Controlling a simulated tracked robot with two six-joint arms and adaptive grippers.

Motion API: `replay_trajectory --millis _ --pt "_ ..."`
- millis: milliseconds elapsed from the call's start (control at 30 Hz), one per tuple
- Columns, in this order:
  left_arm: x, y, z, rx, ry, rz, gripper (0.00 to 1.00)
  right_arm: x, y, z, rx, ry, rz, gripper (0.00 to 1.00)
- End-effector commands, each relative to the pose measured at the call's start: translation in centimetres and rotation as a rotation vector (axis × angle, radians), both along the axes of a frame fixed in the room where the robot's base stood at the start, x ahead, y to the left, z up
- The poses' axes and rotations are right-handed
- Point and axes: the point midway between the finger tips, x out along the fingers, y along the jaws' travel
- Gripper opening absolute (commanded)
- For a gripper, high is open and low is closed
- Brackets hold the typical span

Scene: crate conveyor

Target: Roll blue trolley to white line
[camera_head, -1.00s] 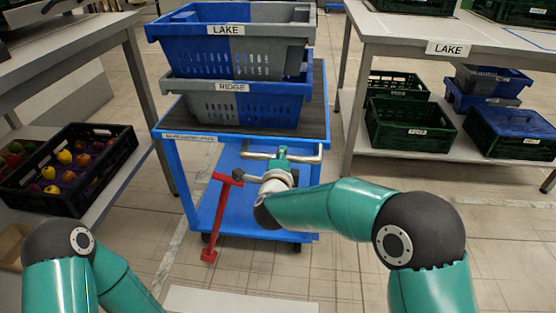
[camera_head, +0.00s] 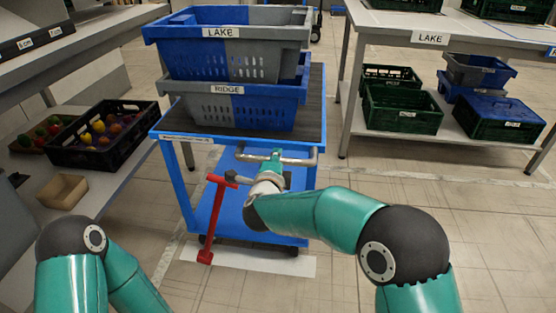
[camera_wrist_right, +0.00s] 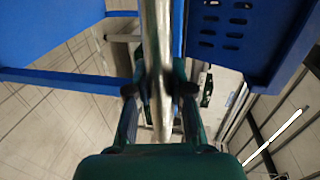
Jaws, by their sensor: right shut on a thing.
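The blue trolley (camera_head: 300,215) stands in front of me with a grey top deck, a lower blue shelf and a metal handle bar (camera_head: 303,161) on its near side. My right gripper (camera_head: 277,160) is shut on that bar; the right wrist view shows the bar (camera_wrist_right: 157,40) between its fingers (camera_wrist_right: 158,90). A white line (camera_head: 300,265) lies on the floor at the trolley's near edge, partly hidden under it. My left arm shows at lower left, but its gripper is out of view.
Stacked blue-grey crates labelled LAKE (camera_head: 225,50) and RIDGE (camera_head: 240,105) ride on the trolley. A red T-shaped bar (camera_head: 213,220) stands at its near left. Shelving with a black fruit crate (camera_head: 120,150) is left; a table (camera_head: 400,25) with crates is right. Floor at lower right is clear.

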Motion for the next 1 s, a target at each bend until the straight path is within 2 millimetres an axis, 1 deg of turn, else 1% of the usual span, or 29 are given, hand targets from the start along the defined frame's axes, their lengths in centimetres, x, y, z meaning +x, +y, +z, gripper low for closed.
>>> replay_trajectory --millis 33,467,500,633,1000 --pt "0.02 0.0 -0.01 0.0 -0.001 0.0 0.4 0.18 -0.83 -0.11 0.003 0.001 -0.022 0.0" --pt "0.03 0.0 -0.01 0.0 -0.001 0.0 0.4 0.15 -0.52 -0.13 0.003 0.002 -0.018 0.0" --pt "0.03 0.0 -0.01 0.0 -0.001 0.0 0.4 0.15 -0.51 -0.13 0.003 0.002 -0.018 0.26" --pt "0.03 0.0 -0.01 0.0 -0.001 0.0 0.4 0.11 -0.28 -0.1 0.003 0.001 -0.013 0.47" --pt "0.02 0.0 0.05 0.0 -0.001 0.0 0.4 -0.2 0.13 0.02 0.001 0.0 -0.004 0.47"
